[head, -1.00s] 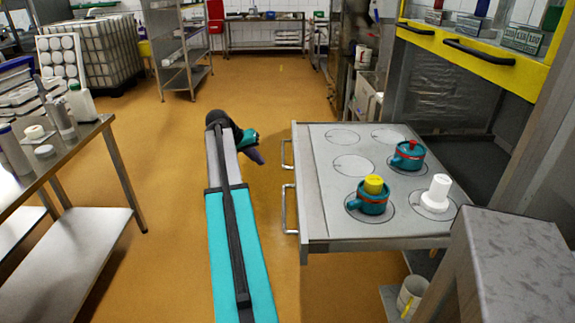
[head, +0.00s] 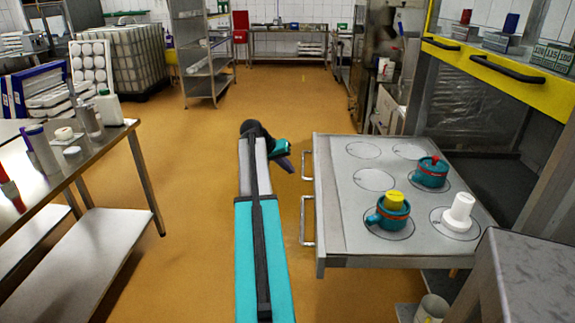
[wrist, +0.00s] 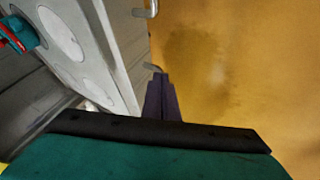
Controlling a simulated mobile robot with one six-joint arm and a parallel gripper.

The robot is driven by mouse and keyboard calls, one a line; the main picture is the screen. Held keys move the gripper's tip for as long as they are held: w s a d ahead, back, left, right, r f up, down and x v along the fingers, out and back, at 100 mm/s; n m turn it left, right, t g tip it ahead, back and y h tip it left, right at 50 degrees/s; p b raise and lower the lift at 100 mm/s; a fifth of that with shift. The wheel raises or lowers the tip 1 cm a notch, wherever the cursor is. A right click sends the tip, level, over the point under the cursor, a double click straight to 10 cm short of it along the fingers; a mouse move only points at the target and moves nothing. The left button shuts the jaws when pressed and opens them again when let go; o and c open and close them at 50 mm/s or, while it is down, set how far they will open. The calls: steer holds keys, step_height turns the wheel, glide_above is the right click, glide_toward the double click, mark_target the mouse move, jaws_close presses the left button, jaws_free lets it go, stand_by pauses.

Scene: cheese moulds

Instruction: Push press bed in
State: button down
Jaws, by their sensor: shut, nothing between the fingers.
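The press bed (head: 335,215) is a grey metal slab with circles marked on it, pulled out to the left from under the yellow-edged press frame. Two metal handles (head: 306,220) stand on its left edge. Two teal moulds, one with a yellow top (head: 391,213) and one with a red top (head: 431,172), and a white mould (head: 459,211) stand on circles. My gripper (head: 288,166) is shut and empty, left of the bed near the handles. In the wrist view my fingers (wrist: 161,98) point toward the bed's edge (wrist: 110,50) and a handle; contact cannot be told.
A steel table (head: 110,140) with bottles stands at the left. The orange floor (head: 200,220) between table and bed is clear. A yellow bar with a black handle (head: 495,68) crosses the press above the bed. A grey block (head: 530,265) stands at the front right.

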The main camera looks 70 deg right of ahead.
steer(key=s+d+f+p, duration=0.1)
steer(key=s+d+f, duration=0.4)
steer(key=shift+s+f+p, duration=0.2)
steer(key=shift+s+p, duration=0.15)
stand_by(0.3)
